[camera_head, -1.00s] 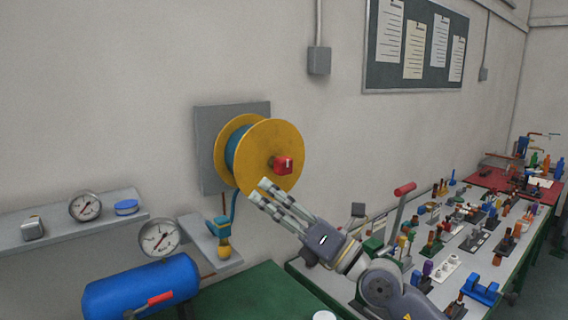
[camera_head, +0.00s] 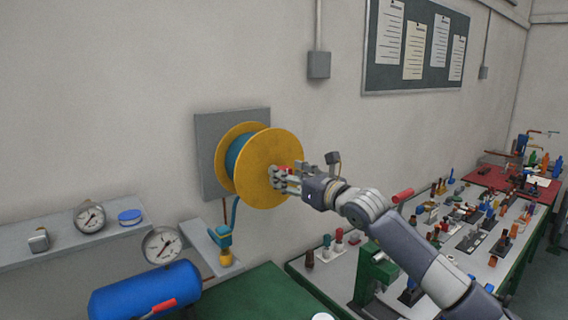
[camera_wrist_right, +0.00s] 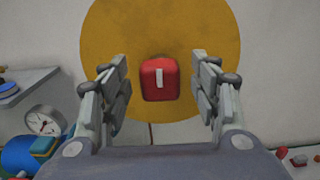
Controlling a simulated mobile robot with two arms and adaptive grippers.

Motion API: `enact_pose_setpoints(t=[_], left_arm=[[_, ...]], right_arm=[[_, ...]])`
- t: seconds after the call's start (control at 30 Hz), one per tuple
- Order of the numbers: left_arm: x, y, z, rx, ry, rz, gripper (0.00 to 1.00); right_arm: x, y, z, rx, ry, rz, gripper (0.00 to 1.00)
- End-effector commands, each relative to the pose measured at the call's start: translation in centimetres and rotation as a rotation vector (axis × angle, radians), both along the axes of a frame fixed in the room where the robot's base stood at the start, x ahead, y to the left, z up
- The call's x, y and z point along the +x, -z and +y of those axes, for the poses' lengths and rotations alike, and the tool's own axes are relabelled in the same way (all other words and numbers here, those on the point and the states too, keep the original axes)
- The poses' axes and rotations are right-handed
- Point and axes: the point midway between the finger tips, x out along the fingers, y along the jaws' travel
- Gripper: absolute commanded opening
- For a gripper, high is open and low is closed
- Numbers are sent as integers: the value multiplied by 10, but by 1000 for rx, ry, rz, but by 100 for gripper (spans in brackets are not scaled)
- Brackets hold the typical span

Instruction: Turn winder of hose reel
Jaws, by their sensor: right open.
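The hose reel (camera_head: 262,182) is a yellow-flanged drum with blue hose, mounted on a grey wall plate (camera_head: 208,150). Its winder is a red block with a pale mark, facing me in the right wrist view (camera_wrist_right: 160,79); in the head view it is partly hidden by my fingers. My right gripper (camera_head: 281,180) is at the reel's front flange. In the right wrist view its open fingers (camera_wrist_right: 160,88) stand either side of the red winder, with a gap on both sides. My left gripper is not in view.
A shelf (camera_head: 65,245) with gauges and a blue tank (camera_head: 145,290) are at the lower left. A green table (camera_head: 255,295) lies below the reel. A long bench (camera_head: 480,250) crowded with small parts runs along the right. The wall around the reel is clear.

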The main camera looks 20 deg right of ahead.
Motion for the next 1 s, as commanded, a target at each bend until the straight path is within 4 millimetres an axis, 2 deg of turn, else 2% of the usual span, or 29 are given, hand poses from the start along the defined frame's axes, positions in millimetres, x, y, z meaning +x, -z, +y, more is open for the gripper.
enact_pose_setpoints(t=[0.03, 0.23, 0.6, 0.8, 1.0], left_arm=[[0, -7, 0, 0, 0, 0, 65], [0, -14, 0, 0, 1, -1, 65], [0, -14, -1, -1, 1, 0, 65], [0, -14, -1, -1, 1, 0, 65], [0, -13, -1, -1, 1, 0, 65]], right_arm=[[6, -4, 2, 1, 0, -1, 57], [21, -1, 7, 1, 0, 0, 57], [24, 0, 9, 2, -1, -2, 57], [24, 0, 9, 1, -1, -1, 12], [24, 1, 9, -2, -1, -2, 12]])
